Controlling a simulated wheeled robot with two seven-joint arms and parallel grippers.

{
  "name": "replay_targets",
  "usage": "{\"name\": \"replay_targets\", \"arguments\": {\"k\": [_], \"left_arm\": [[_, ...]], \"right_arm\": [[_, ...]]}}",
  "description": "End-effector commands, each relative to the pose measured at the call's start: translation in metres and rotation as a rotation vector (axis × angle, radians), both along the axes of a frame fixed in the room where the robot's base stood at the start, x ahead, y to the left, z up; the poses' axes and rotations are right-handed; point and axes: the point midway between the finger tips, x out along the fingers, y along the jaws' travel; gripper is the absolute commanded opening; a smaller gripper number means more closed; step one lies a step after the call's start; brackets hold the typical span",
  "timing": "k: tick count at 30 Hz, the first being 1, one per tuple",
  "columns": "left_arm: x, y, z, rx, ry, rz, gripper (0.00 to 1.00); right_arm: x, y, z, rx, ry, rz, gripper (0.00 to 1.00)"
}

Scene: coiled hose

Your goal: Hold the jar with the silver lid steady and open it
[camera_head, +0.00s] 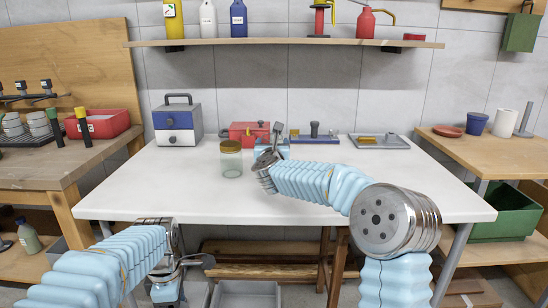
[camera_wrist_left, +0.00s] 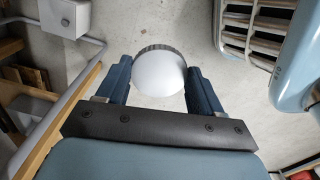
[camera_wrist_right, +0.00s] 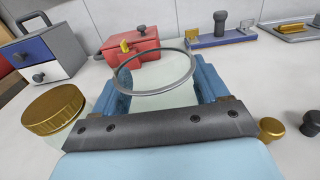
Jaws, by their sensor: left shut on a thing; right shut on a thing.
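My right gripper (camera_wrist_right: 160,76) is shut on a clear glass jar (camera_wrist_right: 158,99) above the white table. A thin grey ring shows at its mouth, and no lid is on it. In the head view the right gripper (camera_head: 268,158) is beside the gold-lidded jar (camera_head: 231,163), and its own arm partly hides the held jar. My left gripper (camera_wrist_left: 158,74) is shut on a round silver lid (camera_wrist_left: 160,72) with a ridged edge and pale face. In the head view the left gripper (camera_head: 185,268) is low, in front of the table's front edge, apart from the jar.
The gold-lidded jar also shows in the right wrist view (camera_wrist_right: 53,108), close left of the right gripper. A red toolbox (camera_head: 248,132), a drawer box (camera_head: 177,122) and a metal tray (camera_head: 380,141) stand at the back. The table's front left (camera_head: 130,203) is clear.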

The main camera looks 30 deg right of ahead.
Motion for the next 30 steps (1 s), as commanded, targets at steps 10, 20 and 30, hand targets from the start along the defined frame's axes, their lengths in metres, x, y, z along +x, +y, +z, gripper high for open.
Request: {"name": "replay_targets", "arguments": {"k": [10, 20, 30], "left_arm": [[0.0, 0.0, -0.003, 0.0, 0.0, 0.0, 0.3], [0.0, 0.0, -0.006, 0.0, 0.0, 0.0, 0.3], [0.0, 0.0, -0.006, 0.0, 0.0, 0.0, 0.3]], "right_arm": [[0.004, -0.008, -0.04, -0.001, 0.0, 0.002, 0.0], [0.004, -0.008, -0.043, 0.0, -0.002, 0.002, 0.0], [0.004, -0.008, -0.043, 0.0, -0.001, 0.002, 1.0]]}}
